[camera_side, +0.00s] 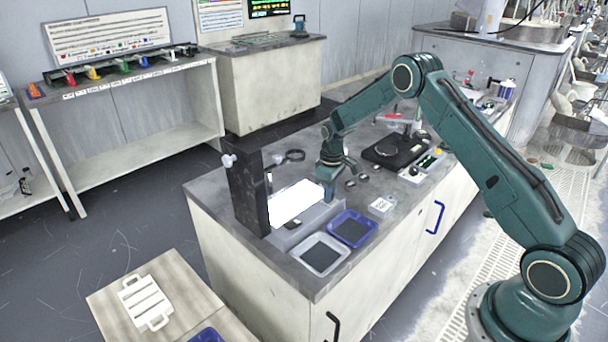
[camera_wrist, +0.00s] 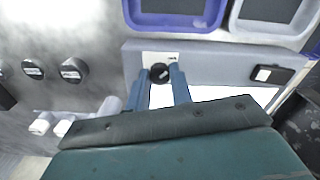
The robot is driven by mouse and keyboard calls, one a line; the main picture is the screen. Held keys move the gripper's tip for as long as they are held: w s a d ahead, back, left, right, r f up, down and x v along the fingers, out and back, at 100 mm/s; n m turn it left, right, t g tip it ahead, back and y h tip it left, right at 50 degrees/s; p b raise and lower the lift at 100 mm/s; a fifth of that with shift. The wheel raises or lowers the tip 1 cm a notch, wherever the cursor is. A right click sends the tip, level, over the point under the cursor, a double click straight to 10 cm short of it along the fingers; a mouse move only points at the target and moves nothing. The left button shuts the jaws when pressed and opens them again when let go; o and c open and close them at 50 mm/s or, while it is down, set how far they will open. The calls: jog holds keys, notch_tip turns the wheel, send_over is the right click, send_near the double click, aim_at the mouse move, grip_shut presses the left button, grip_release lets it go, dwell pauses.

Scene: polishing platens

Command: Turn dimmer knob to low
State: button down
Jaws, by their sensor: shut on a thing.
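The dimmer knob (camera_wrist: 159,73) is a small black round knob on the grey front face of a light box (camera_wrist: 215,62). In the wrist view it sits between the tips of my gripper's two blue fingers (camera_wrist: 160,76), which are shut on it. A pale line shows on the knob's face; its setting is too small to read. In the side view my gripper (camera_side: 328,190) reaches down at the right end of the light box, beside its bright white panel (camera_side: 297,202). There the gripper hides the knob.
A blue tray (camera_side: 352,228) and a white tray (camera_side: 320,254) lie in front of the box. A dark upright panel (camera_side: 247,188) stands at its left end. A black rocker switch (camera_wrist: 265,74) is on the same face. Round dark pieces (camera_wrist: 75,70) lie beside the box.

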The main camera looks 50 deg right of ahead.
dwell(0.4)
jog(key=c, duration=1.2)
grip_release()
jog(key=shift+c, duration=0.2)
jog(key=shift+r, duration=0.1)
notch_tip(320, 180, up, 14)
